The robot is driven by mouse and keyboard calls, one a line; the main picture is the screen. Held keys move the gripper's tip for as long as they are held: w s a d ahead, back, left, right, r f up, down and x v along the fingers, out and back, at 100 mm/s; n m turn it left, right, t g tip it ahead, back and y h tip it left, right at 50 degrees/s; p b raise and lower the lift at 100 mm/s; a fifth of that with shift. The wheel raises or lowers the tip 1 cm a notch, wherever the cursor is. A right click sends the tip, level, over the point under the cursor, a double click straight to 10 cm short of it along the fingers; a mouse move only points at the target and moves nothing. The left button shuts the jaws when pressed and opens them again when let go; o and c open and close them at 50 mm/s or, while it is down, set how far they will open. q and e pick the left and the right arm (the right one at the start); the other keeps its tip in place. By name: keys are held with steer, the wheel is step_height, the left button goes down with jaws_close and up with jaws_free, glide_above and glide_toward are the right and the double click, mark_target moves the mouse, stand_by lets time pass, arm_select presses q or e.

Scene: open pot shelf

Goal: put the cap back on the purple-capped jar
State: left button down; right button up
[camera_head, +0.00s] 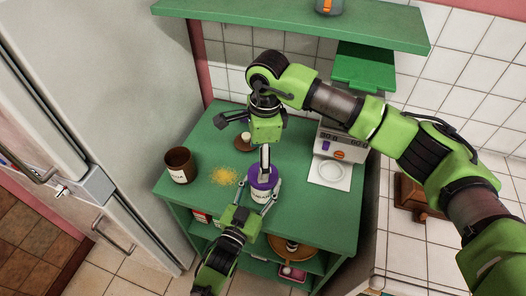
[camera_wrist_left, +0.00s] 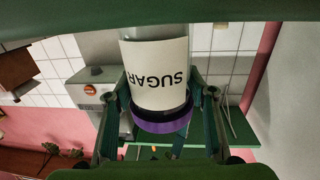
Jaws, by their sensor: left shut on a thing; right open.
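The jar stands upright on the green cart top (camera_head: 313,216), with its purple cap (camera_head: 263,174) at its mouth. I cannot tell whether the cap is fully seated. My left gripper (camera_head: 259,186) comes from the near side, its fingers on both sides of the jar near the top. In the left wrist view, turned upside down, the jar (camera_wrist_left: 160,75) shows a SUGAR label and the purple cap (camera_wrist_left: 165,124) between the fingers. My right gripper (camera_head: 250,141) is open above and behind the jar. One finger reaches down over the cap; I cannot tell whether it touches.
A brown labelled jar (camera_head: 180,167) stands at left beside spilled yellow grains (camera_head: 223,176). A small pale thing (camera_head: 245,136) lies behind, partly hidden by the right gripper. A green shelf (camera_head: 385,22) hangs above.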

mark_target(263, 185)
steer(key=n, duration=0.6)
steer(key=shift+w+d+r, duration=0.15)
steer(key=shift+d+r, duration=0.05)
steer(key=shift+r, duration=0.05)
steer(key=n, duration=0.6)
steer(key=shift+w+d+r+h, duration=0.15)
steer(key=shift+d+r+h, duration=0.1)
steer(key=shift+h, duration=0.15)
steer(key=shift+f, duration=4)
steer(key=c, duration=1.1)
steer(key=shift+c, duration=0.2)
